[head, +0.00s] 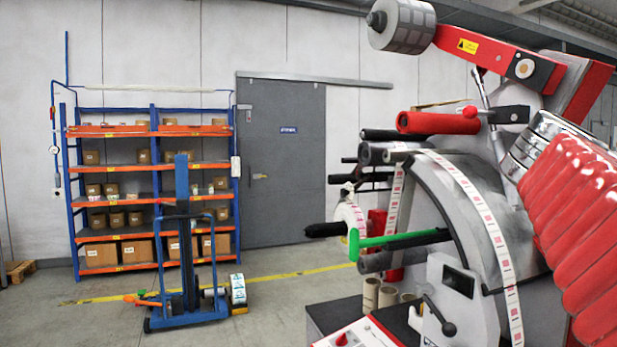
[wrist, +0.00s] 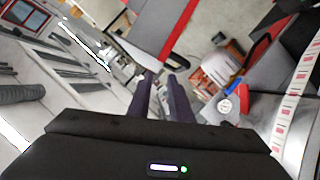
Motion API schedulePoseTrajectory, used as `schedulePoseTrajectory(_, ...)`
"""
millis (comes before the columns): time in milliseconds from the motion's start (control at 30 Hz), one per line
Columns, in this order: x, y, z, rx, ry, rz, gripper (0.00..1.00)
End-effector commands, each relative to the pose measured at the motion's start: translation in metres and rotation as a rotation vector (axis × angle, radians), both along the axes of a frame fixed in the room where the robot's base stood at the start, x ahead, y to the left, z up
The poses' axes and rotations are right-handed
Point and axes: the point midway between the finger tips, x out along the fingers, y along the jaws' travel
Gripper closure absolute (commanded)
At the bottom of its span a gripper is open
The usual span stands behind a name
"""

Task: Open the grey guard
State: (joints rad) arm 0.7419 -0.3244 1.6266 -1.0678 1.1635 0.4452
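A curved grey plate with a dark rim (head: 449,190), which looks like the grey guard, sits on the front of the label rewinder in the head view. A white label strip with red marks (head: 484,217) runs down across it. A green bar (head: 400,239) sticks out to its left. My gripper (wrist: 160,75) shows in the wrist view with two dark fingers a small gap apart and nothing seen between them. I cannot make out my gripper in the head view, nor tell how far it is from the guard.
Several dark rollers (head: 378,155) project left from the machine. A red arm with a warning label (head: 478,47) spans above it. A red ribbed sleeve (head: 582,215) fills the right edge.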

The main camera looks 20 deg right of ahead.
Motion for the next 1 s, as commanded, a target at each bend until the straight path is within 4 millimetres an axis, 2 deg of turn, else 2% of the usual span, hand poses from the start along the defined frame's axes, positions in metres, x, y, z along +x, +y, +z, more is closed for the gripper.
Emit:
schedulePoseTrajectory(133,-0.002,0.012,0.008,-0.009,-0.011,0.004,0.81)
schedulePoseTrajectory(1000,0.007,0.05,0.019,-0.007,-0.008,0.004,0.81)
